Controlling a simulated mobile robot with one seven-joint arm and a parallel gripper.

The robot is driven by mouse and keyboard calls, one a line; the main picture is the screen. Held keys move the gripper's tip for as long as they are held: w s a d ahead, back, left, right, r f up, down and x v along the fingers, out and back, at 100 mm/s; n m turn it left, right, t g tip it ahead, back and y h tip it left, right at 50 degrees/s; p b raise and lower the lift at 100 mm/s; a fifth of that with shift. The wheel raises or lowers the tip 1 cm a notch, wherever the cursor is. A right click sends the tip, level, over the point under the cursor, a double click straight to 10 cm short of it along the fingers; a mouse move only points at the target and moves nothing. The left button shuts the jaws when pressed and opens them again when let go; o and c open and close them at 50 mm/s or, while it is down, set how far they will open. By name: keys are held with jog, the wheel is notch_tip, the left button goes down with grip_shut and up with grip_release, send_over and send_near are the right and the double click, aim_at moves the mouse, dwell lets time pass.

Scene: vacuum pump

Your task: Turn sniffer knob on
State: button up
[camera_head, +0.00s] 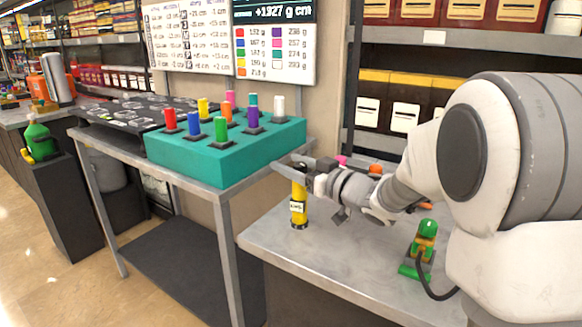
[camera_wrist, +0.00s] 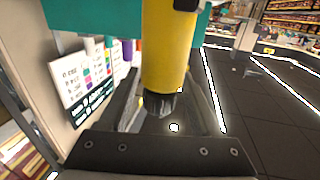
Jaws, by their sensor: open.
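A yellow cylinder (camera_head: 299,207) with a white label and a dark base stands upright on the grey table at the right. In the wrist view the yellow cylinder (camera_wrist: 168,45) comes in from the top, with a black ribbed end, seemingly the knob (camera_wrist: 160,105), towards me. My gripper (camera_head: 297,166) is at the top of the cylinder. Its fingers are open, one on each side of the black end in the wrist view. There seems to be a gap at both sides. In the head view my fingers hide the cylinder's top.
A green and yellow device (camera_head: 424,245) with a black cable stands on the same table. A teal block (camera_head: 205,165) with several coloured cylinders is on another table at the left. Shelves with boxes and a wall chart (camera_head: 275,52) are behind.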

jog(key=shift+w, duration=0.1)
grip_shut()
dwell(0.3)
jog(key=shift+r+n+g+y+p, duration=0.1)
jog(key=shift+n+g+y+p, duration=0.25)
jog(key=shift+p, duration=0.3)
jog(key=shift+a+g+y+p, duration=0.1)
jog(key=shift+g+y+p, duration=0.15)
jog(key=shift+g+p, duration=0.15)
jog(key=n+g+y+p, duration=0.1)
jog(key=n+g+p, duration=0.1)
jog(key=p, duration=0.1)
jog(key=shift+s+a+r+n+g+y, duration=0.15)
jog(key=shift+s+n+g+y, duration=0.1)
jog(key=shift+y, duration=0.15)
jog(key=shift+s+a+f+n+g+y+p, duration=0.15)
jog(key=shift+n+g+y+p, duration=0.2)
jog(key=shift+n+g+p, duration=0.45)
jog(key=shift+s+n+g+y+p, duration=0.2)
jog(key=shift+n+g+y+p, duration=0.25)
jog(key=shift+g+p, duration=0.55)
jog(key=shift+s+a+f+n+g+y+p, duration=0.15)
jog(key=shift+n+g+y+p, duration=0.15)
jog(key=shift+n+g+p, duration=0.6)
jog(key=shift+d, duration=0.1)
